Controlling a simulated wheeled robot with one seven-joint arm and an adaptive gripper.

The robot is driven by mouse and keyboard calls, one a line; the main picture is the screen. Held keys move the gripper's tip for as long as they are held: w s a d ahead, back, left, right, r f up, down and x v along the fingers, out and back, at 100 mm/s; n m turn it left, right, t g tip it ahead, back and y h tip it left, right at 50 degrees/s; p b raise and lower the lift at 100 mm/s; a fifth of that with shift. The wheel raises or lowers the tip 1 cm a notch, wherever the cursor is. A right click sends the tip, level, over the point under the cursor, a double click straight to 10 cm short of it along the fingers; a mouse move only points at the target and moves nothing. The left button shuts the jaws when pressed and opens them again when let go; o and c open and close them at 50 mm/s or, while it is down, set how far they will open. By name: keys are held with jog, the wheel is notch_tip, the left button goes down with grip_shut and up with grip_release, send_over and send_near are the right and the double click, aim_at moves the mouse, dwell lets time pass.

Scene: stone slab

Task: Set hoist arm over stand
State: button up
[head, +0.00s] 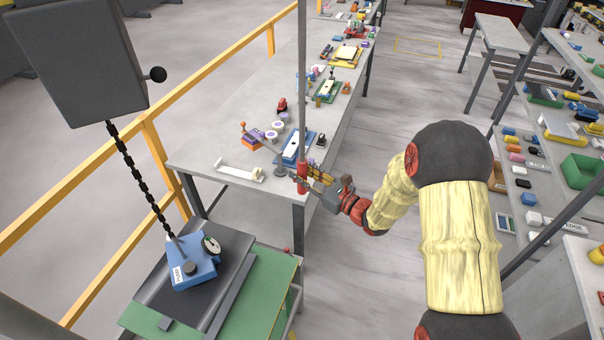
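The dark hoist box (85,60) hangs at upper left, with a black chain (135,170) running down from it. A blue device (190,265) with a round dial is at the chain's lower end. It appears over the dark grey tray-like top (235,250) of the green stand (270,303); whether it touches is unclear. A tall grey pole (302,80) comes down from above and ends in a red handle (302,172). My gripper (308,181) is at this handle, its fingers appearing beside it. Small size and overlap hide whether they are closed around it.
A long grey slab table (225,160) runs away behind the handle, with several small tools and parts on it. A yellow railing (155,145) runs along the left. Shelves of parts (540,190) stand at right. The floor (400,110) between is clear.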

jog(key=c, duration=0.6)
grip_shut()
